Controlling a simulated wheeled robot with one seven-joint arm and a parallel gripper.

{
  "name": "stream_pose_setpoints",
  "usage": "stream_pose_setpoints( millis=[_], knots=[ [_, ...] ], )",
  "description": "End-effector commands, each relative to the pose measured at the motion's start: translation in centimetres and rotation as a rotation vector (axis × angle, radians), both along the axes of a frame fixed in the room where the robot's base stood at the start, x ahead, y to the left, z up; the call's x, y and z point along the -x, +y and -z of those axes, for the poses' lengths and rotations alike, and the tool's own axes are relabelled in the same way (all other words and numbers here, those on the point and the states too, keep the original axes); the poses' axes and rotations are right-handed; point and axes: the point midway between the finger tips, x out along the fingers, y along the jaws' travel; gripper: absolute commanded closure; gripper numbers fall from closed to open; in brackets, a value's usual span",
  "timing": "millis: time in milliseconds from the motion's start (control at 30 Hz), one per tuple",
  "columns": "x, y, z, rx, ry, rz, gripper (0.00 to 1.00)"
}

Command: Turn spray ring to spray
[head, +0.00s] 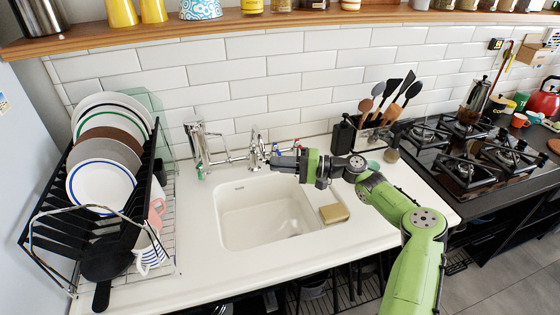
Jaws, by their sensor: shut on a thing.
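The sink tap (256,152) is a chrome fitting on the wall behind the white sink, with small red and blue marks near its handles. My green and grey gripper (279,161) reaches in from the right over the sink's back edge. Its dark fingers are closed at the tap's spout end, shut on the spray ring. The ring itself is hidden by the fingers and too small to make out, so its setting cannot be told.
The white sink (240,232) is empty, with a yellow sponge (334,213) at its right rim. A dish rack (60,205) with plates and mugs stands left. A tall chrome fixture (196,143) stands behind. Black bottle (343,137), utensils and gas hob (470,150) are right.

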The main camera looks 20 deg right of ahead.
Motion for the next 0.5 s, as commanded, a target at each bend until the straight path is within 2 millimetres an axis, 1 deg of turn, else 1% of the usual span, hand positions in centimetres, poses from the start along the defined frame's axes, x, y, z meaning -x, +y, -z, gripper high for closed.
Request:
stream_pose_setpoints(
  millis=[33,200,500],
  knots=[
    [-0.25,-0.02,-0.31,-0.006,-0.010,-0.029,1.00],
    [-0.48,-0.19,-0.14,-0.007,-0.010,-0.116,1.00],
    [-0.71,-0.33,-0.09,-0.006,-0.009,-0.217,1.00]
  ],
)
